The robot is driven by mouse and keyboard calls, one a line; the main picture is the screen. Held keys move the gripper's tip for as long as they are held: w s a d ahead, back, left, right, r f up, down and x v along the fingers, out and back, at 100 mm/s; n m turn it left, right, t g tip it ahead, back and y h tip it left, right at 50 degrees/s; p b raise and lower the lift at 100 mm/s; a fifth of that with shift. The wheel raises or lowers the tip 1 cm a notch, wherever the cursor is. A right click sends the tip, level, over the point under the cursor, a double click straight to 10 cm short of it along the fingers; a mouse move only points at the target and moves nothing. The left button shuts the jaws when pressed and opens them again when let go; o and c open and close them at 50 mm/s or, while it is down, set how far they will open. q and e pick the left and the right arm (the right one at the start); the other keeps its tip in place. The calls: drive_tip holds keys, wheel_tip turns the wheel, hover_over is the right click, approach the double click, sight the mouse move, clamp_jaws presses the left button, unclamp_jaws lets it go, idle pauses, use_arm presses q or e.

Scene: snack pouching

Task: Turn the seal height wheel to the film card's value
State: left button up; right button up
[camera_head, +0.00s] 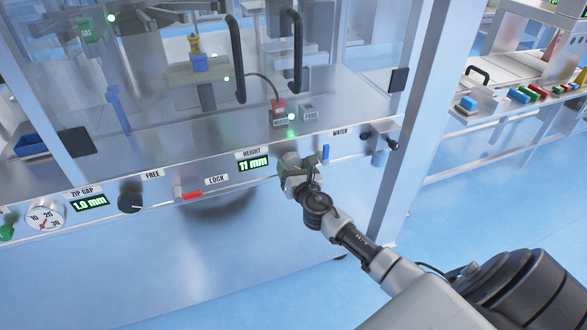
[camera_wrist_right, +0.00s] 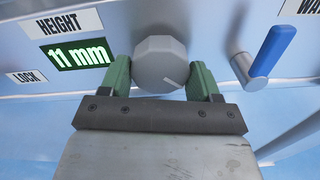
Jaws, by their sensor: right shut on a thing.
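The seal height wheel (camera_wrist_right: 160,62) is a grey faceted knob with a pointer line toward its lower right. In the right wrist view my right gripper (camera_wrist_right: 160,80) has its green fingers on both sides of the wheel, shut on it. In the head view the right gripper (camera_head: 293,170) covers most of the wheel at the panel. The height display (camera_head: 253,164) left of it reads 11 mm in green; it also shows in the right wrist view (camera_wrist_right: 80,53). I see no film card that I can read. My left gripper is not in view.
A blue-handled water valve (camera_wrist_right: 272,52) sticks out right of the wheel. The red lock slider (camera_head: 192,194), a black knob (camera_head: 130,201) and the zip gap display (camera_head: 90,202), reading 1.0 mm, lie left along the panel. Clear doors with black handles (camera_head: 237,60) stand above.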

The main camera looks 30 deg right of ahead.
drive_tip(key=m+b, duration=0.1)
drive_tip(key=m, duration=0.4)
drive_tip(key=shift+a+m, duration=0.1)
drive_tip(key=shift+m, duration=0.2)
drive_tip(key=m, duration=0.5)
drive_tip(key=shift+b, duration=0.4)
drive_tip(key=m, duration=0.6)
drive_tip(key=shift+r, duration=0.15)
drive_tip(key=m+p, duration=0.1)
drive_tip(key=m, duration=0.3)
drive_tip(key=shift+m, duration=0.7)
drive_tip(key=o, duration=0.9)
drive_tip(key=shift+s, duration=0.1)
